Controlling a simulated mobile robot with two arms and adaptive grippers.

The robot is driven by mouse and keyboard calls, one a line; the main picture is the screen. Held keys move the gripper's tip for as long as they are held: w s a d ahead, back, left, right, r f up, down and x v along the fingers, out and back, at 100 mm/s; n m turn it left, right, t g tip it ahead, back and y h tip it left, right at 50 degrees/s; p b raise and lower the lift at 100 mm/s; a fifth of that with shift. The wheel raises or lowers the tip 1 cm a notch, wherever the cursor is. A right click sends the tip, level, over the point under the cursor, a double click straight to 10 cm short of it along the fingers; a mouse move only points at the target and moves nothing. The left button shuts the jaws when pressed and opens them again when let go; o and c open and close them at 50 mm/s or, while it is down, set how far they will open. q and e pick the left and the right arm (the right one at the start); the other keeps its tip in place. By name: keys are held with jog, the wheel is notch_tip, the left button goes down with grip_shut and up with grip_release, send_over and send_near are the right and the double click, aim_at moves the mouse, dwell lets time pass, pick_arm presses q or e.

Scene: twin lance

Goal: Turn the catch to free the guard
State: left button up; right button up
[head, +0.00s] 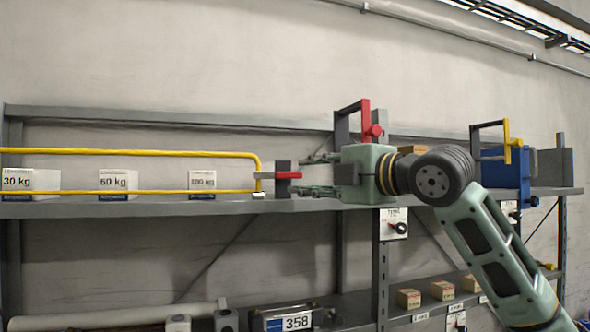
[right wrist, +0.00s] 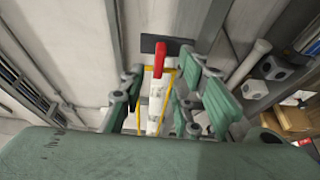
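The yellow guard (head: 200,152) is a long looped rail across the front of the upper shelf at the left. At its right end is the catch, a red lever (head: 288,175) on a dark block (head: 283,186). The lever lies level and points right, toward my right gripper (head: 308,175). That gripper is open, fingers pointing left, just right of the catch. In the right wrist view the red lever (right wrist: 160,60) shows between and beyond the spread fingers, and the yellow guard (right wrist: 169,90) is behind it. Contact cannot be told. My left gripper is not in view.
White weight boxes (head: 118,181) stand behind the guard on the shelf (head: 150,207). Right of the catch are a frame with a red handle (head: 366,118) and a blue box (head: 505,172) with a yellow handle. Small boxes (head: 442,290) sit on the lower shelf.

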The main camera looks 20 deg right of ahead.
aim_at(292, 176)
jog(key=p+x, duration=0.2)
jog(key=x, duration=0.3)
jog(key=shift+s, duration=0.1)
grip_shut()
